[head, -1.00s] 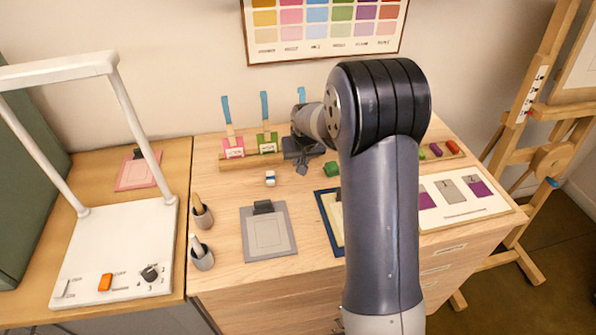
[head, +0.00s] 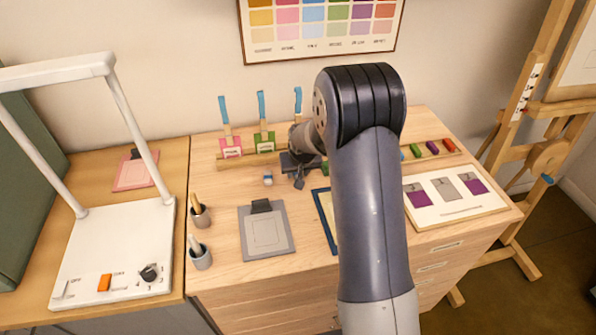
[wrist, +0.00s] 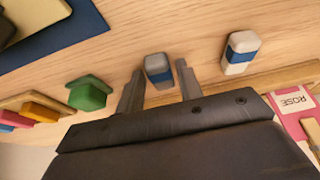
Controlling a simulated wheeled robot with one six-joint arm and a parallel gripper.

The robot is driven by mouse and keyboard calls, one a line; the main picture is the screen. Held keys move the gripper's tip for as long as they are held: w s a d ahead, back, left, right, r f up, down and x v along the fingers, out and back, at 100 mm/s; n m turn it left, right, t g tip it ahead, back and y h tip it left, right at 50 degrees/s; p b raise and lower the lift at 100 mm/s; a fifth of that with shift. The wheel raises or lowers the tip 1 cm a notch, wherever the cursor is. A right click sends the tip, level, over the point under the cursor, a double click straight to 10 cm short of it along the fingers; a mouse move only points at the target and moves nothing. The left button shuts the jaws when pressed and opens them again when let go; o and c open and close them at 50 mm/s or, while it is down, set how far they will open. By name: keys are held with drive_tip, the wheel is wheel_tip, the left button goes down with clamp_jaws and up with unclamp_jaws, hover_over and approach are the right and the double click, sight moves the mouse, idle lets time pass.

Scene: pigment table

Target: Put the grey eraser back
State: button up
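The grey eraser with a blue band (wrist: 159,71) shows in the wrist view, just ahead of and between the fingertips of my gripper (wrist: 159,70). The fingers are apart, with a narrow gap on each side of the eraser. In the head view my gripper (head: 299,180) is low over the back of the table, and I cannot make out the grey eraser there. A white eraser with a blue band (wrist: 241,53) lies to the right in the wrist view, and left of my gripper in the head view (head: 268,180).
A green block (wrist: 89,94) lies left of my gripper in the wrist view. A wooden rail with labelled cards (head: 232,148) runs along the back. Two cups with tools (head: 200,217) and a grey clipboard (head: 267,234) are at the front left. A white swatch board (head: 470,208) lies right.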

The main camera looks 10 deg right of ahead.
drive_tip(key=shift+o, duration=0.9)
drive_tip(key=shift+r, duration=0.4)
drive_tip(key=b+v, duration=0.1)
drive_tip(key=v, duration=1)
drive_tip(key=shift+s+r, duration=0.15)
drive_tip(key=shift+r, duration=0.1)
drive_tip(key=shift+d, duration=0.1)
